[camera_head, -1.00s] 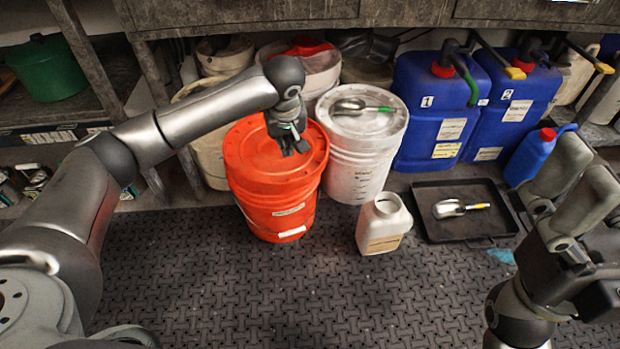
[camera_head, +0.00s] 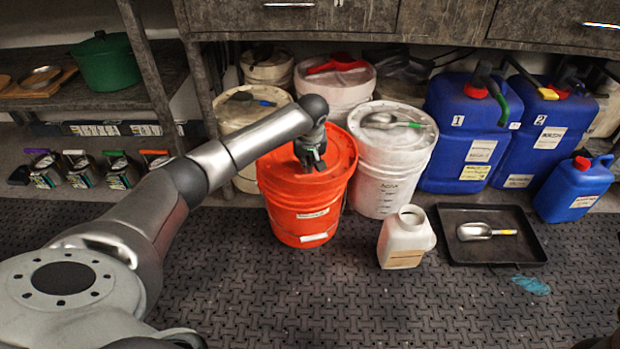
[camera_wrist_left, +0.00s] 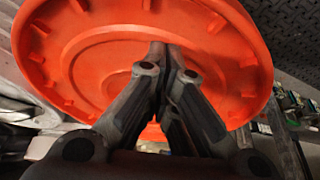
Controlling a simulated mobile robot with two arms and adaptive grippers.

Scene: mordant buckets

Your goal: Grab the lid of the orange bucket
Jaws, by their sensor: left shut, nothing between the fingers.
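The orange bucket (camera_head: 305,215) stands upright on the floor, with its round orange lid (camera_head: 335,155) on top. My left gripper (camera_head: 314,165) comes over the lid from the left and points down at its middle. In the left wrist view, the lid (camera_wrist_left: 110,60) fills the upper part, with tabs around its rim. The shut fingertips (camera_wrist_left: 166,55) are together in front of its middle, with nothing between them. I cannot tell whether they touch the lid.
A white bucket (camera_head: 388,180) with a scoop on its lid stands close on the right. A white jug (camera_head: 405,240) and a black tray (camera_head: 485,250) stand in front. Blue canisters (camera_head: 465,145) are at the right. A shelf edge (camera_head: 420,40) runs behind. The dark mat (camera_head: 330,295) is clear in front.

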